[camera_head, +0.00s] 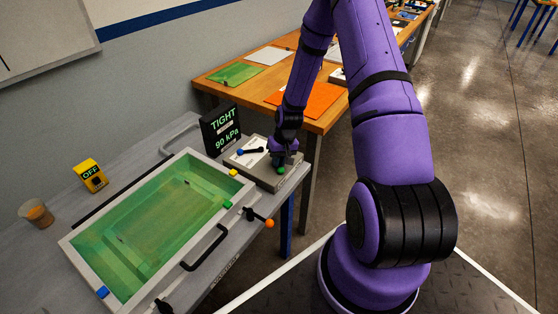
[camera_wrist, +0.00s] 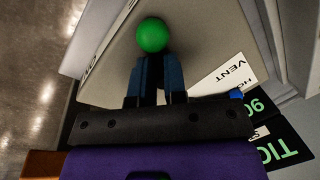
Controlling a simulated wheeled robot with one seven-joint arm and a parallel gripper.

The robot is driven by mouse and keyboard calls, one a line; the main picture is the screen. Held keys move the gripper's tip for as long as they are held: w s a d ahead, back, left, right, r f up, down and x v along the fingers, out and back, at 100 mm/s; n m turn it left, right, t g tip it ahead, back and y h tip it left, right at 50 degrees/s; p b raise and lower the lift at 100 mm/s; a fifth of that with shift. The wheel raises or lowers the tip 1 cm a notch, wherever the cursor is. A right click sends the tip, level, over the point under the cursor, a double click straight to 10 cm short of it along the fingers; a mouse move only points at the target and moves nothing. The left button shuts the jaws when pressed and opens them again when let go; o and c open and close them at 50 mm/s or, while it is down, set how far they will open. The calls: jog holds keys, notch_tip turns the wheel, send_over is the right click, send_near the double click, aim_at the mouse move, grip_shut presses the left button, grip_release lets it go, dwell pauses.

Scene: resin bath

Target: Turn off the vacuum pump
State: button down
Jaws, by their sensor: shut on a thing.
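A grey control box (camera_head: 265,178) stands at the far right corner of the bench. A green round knob (camera_head: 281,170) sits at its near right side. The knob shows large in the wrist view (camera_wrist: 152,36). My gripper (camera_head: 283,160) reaches down onto the box, and its two dark fingers (camera_wrist: 156,72) are shut on the green knob. The fingers hide its lower part and any stem. The box also carries a lever with a dark handle beside a white VENT label (camera_wrist: 225,78). A black display (camera_head: 222,129) reads TIGHT, 90 kPa.
A green-lined bath (camera_head: 150,226) with a pale rim and black handle (camera_head: 207,248) fills the bench left of the box. An orange-knobbed lever (camera_head: 262,219) is at its right side. A yellow box (camera_head: 91,175) reading OFF and a cup (camera_head: 37,213) stand behind left.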

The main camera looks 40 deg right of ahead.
jog(key=c, duration=1.2)
grip_release()
jog(key=shift+s+a+f, duration=0.1)
jog(key=shift+s+a, duration=0.05)
jog(key=shift+s, duration=0.35)
jog(key=shift+o, duration=0.2)
jog(key=shift+w, duration=0.1)
jog(key=shift+r, duration=0.3)
notch_tip(320, 180, up, 10)
jog(key=d, duration=0.2)
jog(key=shift+s, duration=0.25)
